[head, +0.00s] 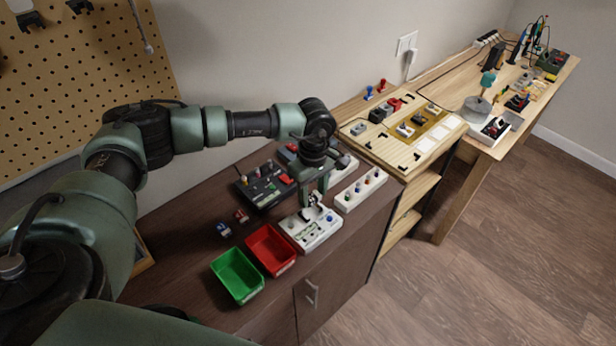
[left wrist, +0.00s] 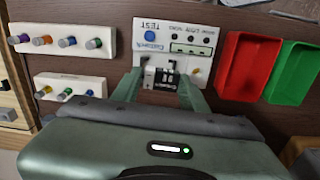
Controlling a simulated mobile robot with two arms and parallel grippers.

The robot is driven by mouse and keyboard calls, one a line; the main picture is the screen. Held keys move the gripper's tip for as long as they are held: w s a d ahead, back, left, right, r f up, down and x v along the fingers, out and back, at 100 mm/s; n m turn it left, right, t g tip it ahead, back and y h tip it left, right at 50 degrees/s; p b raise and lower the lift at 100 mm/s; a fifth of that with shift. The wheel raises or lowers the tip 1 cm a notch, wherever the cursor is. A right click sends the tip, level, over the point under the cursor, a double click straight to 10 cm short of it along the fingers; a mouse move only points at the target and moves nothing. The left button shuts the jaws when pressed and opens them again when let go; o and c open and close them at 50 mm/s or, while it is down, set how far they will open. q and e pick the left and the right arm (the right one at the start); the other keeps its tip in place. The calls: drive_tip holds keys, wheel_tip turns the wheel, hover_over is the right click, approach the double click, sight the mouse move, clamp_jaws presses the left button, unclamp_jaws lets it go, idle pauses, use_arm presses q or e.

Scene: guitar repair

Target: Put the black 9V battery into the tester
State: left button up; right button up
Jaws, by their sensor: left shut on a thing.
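The white tester (head: 318,236) stands on the brown cabinet top, to the right of the red bin in the head view. In the left wrist view, the tester (left wrist: 205,50) shows a blue button, a "TEST" label and a small display strip. My left gripper (head: 314,201) points down over the tester. In the left wrist view, my left gripper (left wrist: 158,84) is shut on the black 9V battery (left wrist: 168,79), which is at the tester's edge nearest the wrist. I cannot tell whether the battery touches the tester or sits in its bay. My right gripper is not in view.
A red bin (head: 270,249) and a green bin (head: 237,275) stand beside the tester. White knob strips (head: 361,189) and a black device (head: 264,187) are close to my left gripper. Two small parts (head: 224,229) lie behind the bins. Bare cabinet top shows at left.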

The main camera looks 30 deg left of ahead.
use_arm(q)
drive_tip(key=shift+w+a+f+n, duration=0.4)
drive_tip(key=shift+w+a, duration=0.05)
drive_tip(key=shift+a, duration=0.05)
drive_tip(key=shift+s+f+b, duration=0.1)
drive_tip(key=shift+f+b, duration=0.35)
drive_tip(key=shift+f, duration=0.35)
drive_tip(key=shift+f+b, duration=0.6)
drive_tip(key=shift+f, duration=0.65)
drive_tip(key=shift+b, duration=0.4)
drive_tip(key=shift+f+b, duration=0.65)
drive_tip(key=shift+b, duration=0.05)
